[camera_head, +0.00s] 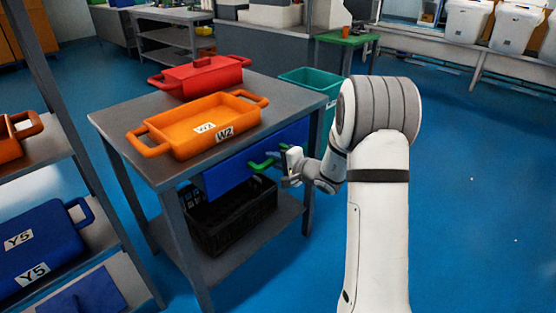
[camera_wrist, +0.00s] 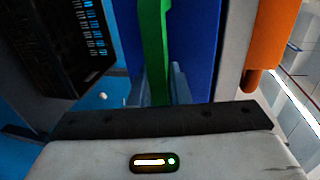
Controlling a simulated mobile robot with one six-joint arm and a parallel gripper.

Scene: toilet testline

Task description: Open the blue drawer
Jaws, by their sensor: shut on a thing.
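The blue drawer (camera_head: 224,176) sits under the top of a grey table, with a green handle (camera_head: 262,161) on its front. My gripper (camera_head: 284,168) is at the right part of the handle and shut on it. In the wrist view the green handle (camera_wrist: 153,50) runs down between my gripper's fingers (camera_wrist: 158,85), with the blue drawer front (camera_wrist: 194,50) behind it. The fingertips are partly hidden by the handle and the gripper body. I cannot tell for certain whether the drawer stands out from the table.
On the grey table (camera_head: 112,122) stand an orange tray (camera_head: 163,129) labelled W2 and a red tray (camera_head: 205,77). A black crate (camera_head: 233,222) is on the lower shelf. A teal bin (camera_head: 318,82) stands behind. A rack with blue bins (camera_head: 45,250) is at left. The floor at right is clear.

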